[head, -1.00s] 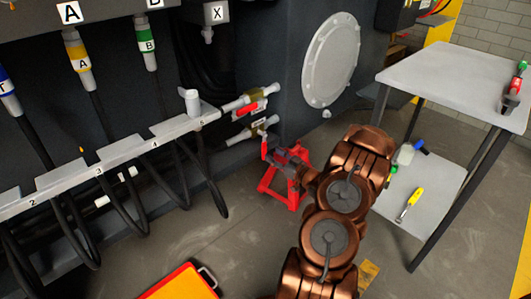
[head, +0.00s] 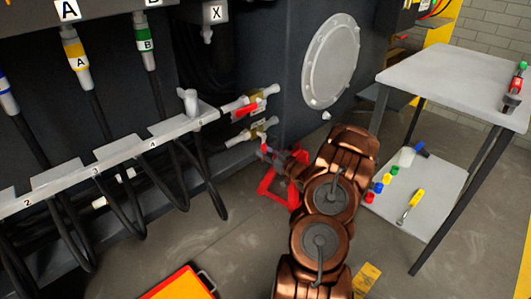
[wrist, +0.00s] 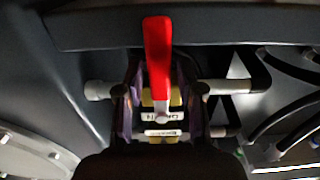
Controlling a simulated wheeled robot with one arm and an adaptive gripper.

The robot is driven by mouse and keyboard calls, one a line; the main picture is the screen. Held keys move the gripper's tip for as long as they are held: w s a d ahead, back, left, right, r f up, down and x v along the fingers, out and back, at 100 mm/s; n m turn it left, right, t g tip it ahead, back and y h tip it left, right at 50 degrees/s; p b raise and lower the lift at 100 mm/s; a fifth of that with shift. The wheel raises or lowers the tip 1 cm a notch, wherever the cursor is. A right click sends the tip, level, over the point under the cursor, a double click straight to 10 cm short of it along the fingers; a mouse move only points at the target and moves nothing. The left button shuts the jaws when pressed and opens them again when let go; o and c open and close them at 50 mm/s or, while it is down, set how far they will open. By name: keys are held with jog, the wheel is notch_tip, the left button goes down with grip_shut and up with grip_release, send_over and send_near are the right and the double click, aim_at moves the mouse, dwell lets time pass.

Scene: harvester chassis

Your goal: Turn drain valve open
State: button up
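Two small valves with pale pipe ends stick out from the dark chassis wall in the head view. The upper valve (head: 249,104) has a red handle lying along its body. The lower valve (head: 252,131) is beside my gripper (head: 275,155), which is small and partly blurred there. In the wrist view, a red lever (wrist: 158,55) stands across the pipe line, between the two fingers of my gripper (wrist: 160,100). The fingers look apart, one on each side of the lever, with dark gaps between. White labels (wrist: 162,133) on the valve bodies are too small to read surely.
A hose rack (head: 105,160) with black hoses is at left. A grey table (head: 455,75) with a lower shelf (head: 440,190) holding tools and coloured caps stands at right. A round cover (head: 331,60) is on the wall.

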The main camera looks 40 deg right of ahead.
grip_shut()
jog(key=shift+a, duration=0.15)
dwell(0.4)
